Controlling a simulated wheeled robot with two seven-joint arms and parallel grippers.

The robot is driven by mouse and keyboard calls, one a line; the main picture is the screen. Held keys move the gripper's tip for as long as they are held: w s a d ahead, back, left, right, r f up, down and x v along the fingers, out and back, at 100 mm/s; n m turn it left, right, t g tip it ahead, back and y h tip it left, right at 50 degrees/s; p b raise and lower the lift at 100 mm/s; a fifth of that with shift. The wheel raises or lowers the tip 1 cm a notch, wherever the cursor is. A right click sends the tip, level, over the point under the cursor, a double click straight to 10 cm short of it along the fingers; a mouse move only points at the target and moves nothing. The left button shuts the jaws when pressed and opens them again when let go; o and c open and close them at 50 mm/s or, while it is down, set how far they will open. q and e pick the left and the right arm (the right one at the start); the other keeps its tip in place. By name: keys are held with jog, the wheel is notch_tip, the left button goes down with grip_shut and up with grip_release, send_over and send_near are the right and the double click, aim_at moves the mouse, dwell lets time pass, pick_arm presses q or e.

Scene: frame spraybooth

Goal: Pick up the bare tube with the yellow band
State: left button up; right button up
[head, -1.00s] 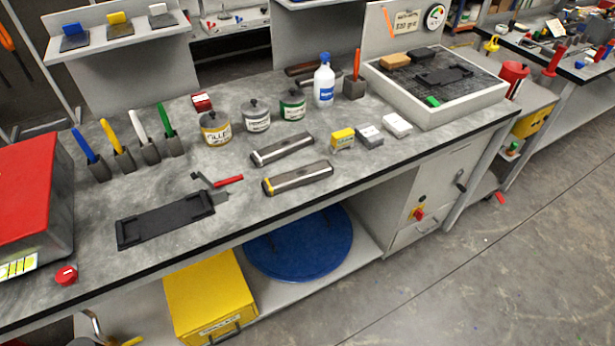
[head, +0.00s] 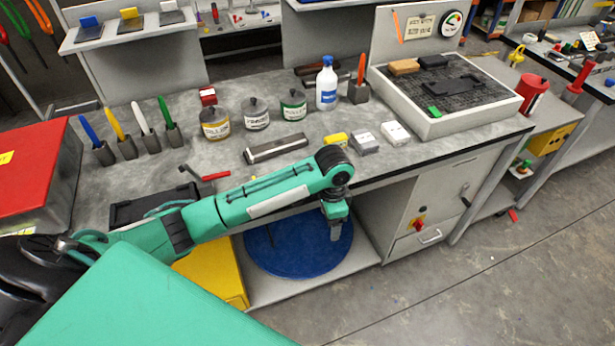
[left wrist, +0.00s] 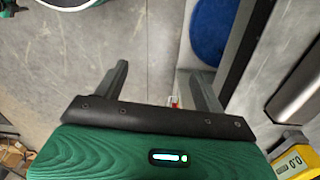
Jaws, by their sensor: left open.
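The yellow-banded tube is almost wholly hidden behind my left arm in the head view; only a small yellow bit (head: 253,178) shows above the arm. A second metal tube (head: 277,148) lies just behind it on the bench. In the left wrist view, part of a metal tube (left wrist: 300,85) shows at the right edge, with no band visible. My left gripper (head: 335,232) points down in front of the bench's front edge, to the right of the yellow-banded tube. Its fingers (left wrist: 163,85) are apart and empty. My right gripper is not in view.
The bench (head: 225,160) holds lidded pots (head: 256,116), a bottle (head: 326,84), a yellow block (head: 335,138), pale blocks (head: 395,133) and a grey tray (head: 440,126). A blue disc (head: 285,258) lies on the lower shelf. The floor (head: 450,290) in front is clear.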

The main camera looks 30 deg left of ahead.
pick_arm(q)
jog(key=w+a+r+g+y, duration=0.1)
jog(key=w+a+r, duration=0.4)
jog(key=a+r, duration=0.25)
jog(key=w+a+r+g+y, duration=0.15)
jog(key=w+a+r, duration=0.25)
jog(key=a+r, duration=0.4)
jog(key=shift+n, duration=0.4)
jog(key=x, duration=0.4)
jog(key=d+p+x, duration=0.1)
jog(key=x, duration=0.1)
jog(key=shift+f, duration=0.4)
jog(key=p+x, duration=0.1)
jog(key=x, duration=0.4)
jog(key=shift+d+p, duration=0.1)
jog(key=shift+p, duration=0.3)
jog(key=shift+s+f, duration=0.1)
jog(key=shift+f, duration=0.15)
jog(key=c, duration=1.2)
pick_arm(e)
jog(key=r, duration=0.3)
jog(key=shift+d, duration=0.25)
